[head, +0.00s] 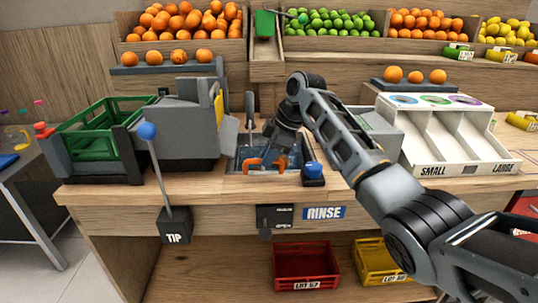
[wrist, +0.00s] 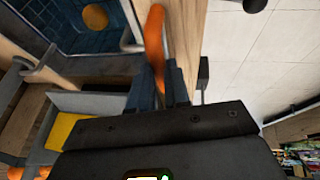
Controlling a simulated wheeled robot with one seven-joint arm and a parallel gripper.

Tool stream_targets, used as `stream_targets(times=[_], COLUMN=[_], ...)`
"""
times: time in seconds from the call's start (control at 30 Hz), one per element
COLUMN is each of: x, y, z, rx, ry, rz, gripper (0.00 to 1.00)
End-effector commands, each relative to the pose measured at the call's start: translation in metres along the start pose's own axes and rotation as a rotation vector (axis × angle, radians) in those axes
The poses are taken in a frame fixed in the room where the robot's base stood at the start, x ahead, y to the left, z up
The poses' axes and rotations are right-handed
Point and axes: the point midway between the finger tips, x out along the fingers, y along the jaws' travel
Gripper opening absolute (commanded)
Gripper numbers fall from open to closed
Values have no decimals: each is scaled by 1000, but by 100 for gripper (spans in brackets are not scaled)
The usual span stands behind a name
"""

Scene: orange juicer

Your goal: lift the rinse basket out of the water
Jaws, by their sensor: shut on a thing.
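The rinse basin (head: 290,158) is set into the wooden counter, with blue inside, behind the RINSE label. My gripper (head: 268,155) reaches down over it. An orange handle (head: 253,163) shows at its fingertips. In the wrist view the handle (wrist: 155,40) stands between the fingers of my gripper (wrist: 163,85), which is shut on it. Blue gridded surfaces and a round orange fruit (wrist: 95,17) show beside the handle. The basket's body is mostly hidden, and I cannot tell whether it is clear of the water.
A blue button (head: 313,169) stands right of the basin. A grey machine (head: 185,130) and a green crate (head: 98,150) stand left. The SMALL–LARGE sorting tray (head: 440,170) is at right. A blue-knobbed TIP lever (head: 148,131) stands at the front. Fruit bins line the back.

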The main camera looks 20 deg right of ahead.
Motion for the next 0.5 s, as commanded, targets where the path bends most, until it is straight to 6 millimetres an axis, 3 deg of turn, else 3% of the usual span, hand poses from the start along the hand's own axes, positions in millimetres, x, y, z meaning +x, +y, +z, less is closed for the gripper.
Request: stream_targets(times=[0.23, 0.5], x=[-20, -71], y=[4, 16], z=[-8, -31], rx=[-1, -3], ry=[0, 2], rz=[-1, 1], gripper=[0, 0])
